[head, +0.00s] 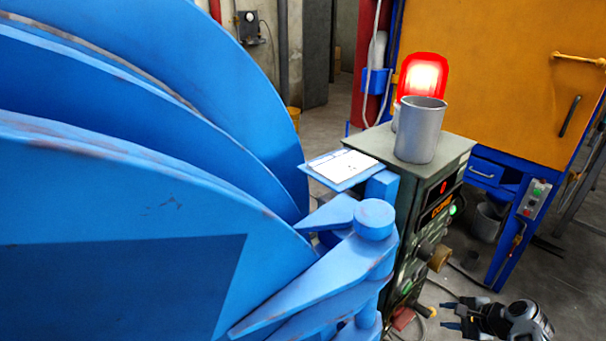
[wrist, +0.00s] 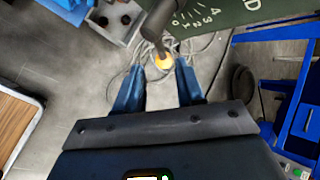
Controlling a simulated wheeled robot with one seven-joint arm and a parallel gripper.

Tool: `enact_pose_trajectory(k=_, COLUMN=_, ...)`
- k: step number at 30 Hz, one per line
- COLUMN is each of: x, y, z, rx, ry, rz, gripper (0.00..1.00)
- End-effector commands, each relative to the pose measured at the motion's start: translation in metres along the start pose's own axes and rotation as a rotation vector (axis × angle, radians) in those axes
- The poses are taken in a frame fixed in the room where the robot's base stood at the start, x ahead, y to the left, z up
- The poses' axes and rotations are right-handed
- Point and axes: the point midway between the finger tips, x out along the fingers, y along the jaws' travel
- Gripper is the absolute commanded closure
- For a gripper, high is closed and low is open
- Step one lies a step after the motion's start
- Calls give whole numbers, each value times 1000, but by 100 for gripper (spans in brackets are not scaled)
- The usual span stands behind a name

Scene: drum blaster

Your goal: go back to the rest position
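My gripper (head: 446,315) is at the lower right of the head view, to the right of the control cabinet (head: 437,148). Its two blue fingers are apart with nothing between them in that view. In the wrist view my gripper (wrist: 160,75) also shows open. A dark lever with a yellow tip (wrist: 163,62) appears between or just beyond the fingertips; I cannot tell the exact gap. The yellow-tipped lever also shows low on the cabinet in the head view (head: 432,311).
A large blue drum machine (head: 110,240) fills the left. A grey cup (head: 421,130) stands on the cabinet before a glowing red lamp (head: 424,66). An orange-doored blue machine (head: 500,80) stands behind. Cables (wrist: 205,45) lie on the floor. Open floor shows at right.

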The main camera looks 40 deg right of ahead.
Motion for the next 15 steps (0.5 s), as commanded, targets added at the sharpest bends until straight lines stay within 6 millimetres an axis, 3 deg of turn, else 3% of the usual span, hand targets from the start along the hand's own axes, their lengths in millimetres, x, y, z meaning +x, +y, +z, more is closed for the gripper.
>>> enact_pose_trajectory(k=5, x=-1, y=10, z=2, rx=-41, ry=21, rz=10, gripper=62)
enact_pose_trajectory(k=11, x=-14, y=57, z=16, rx=-296, ry=132, rz=48, gripper=62)
enact_pose_trajectory(k=15, x=-35, y=90, z=38, rx=-570, ry=211, rz=59, gripper=62)
